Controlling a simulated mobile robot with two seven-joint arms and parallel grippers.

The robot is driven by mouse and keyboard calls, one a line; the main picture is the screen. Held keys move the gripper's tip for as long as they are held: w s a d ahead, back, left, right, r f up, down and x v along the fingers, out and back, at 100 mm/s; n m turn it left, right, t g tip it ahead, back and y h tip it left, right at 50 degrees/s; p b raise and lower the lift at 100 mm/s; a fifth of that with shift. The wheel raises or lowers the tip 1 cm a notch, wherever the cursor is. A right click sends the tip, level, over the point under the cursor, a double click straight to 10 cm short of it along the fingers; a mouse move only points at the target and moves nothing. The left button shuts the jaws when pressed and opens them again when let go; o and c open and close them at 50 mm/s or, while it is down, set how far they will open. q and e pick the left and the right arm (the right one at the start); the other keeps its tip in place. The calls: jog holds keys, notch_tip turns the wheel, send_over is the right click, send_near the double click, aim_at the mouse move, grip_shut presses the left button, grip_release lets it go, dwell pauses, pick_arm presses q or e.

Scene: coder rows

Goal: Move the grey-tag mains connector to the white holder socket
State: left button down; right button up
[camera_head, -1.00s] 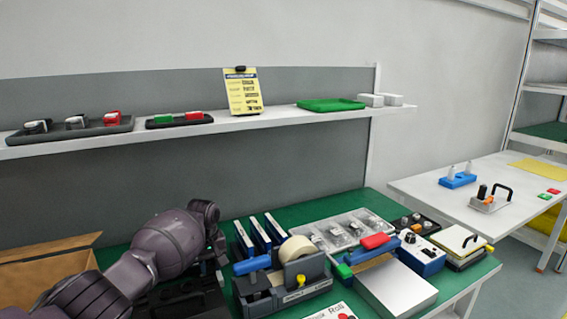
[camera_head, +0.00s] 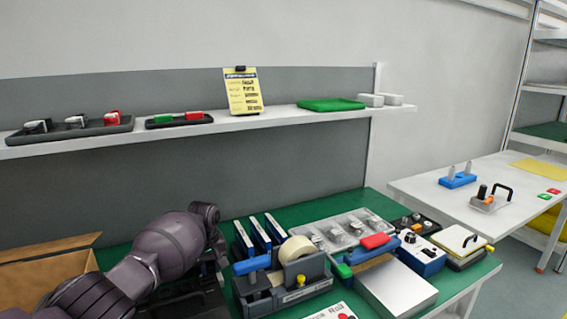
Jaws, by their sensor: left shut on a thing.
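My left arm comes in from the lower left and bends down over the left part of the green bench. My left gripper (camera_head: 219,262) is low behind the arm's wrist, mostly hidden. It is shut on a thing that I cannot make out. A dark block (camera_head: 180,302) lies on the bench under the arm, largely covered by it. I cannot pick out the grey-tag mains connector or the white holder socket with certainty. My right gripper is not in view.
A cardboard box (camera_head: 45,282) stands left of the arm. A tape dispenser (camera_head: 290,298), blue-edged holders (camera_head: 262,232) and a clear parts tray (camera_head: 345,228) crowd the bench. The shelf (camera_head: 270,119) holds a dark tray (camera_head: 70,132) of small items. A white table (camera_head: 480,210) stands at right.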

pick_arm(q)
jog(key=shift+f, duration=0.1)
jog(key=c, duration=0.9)
grip_release()
jog(key=shift+o, duration=0.5)
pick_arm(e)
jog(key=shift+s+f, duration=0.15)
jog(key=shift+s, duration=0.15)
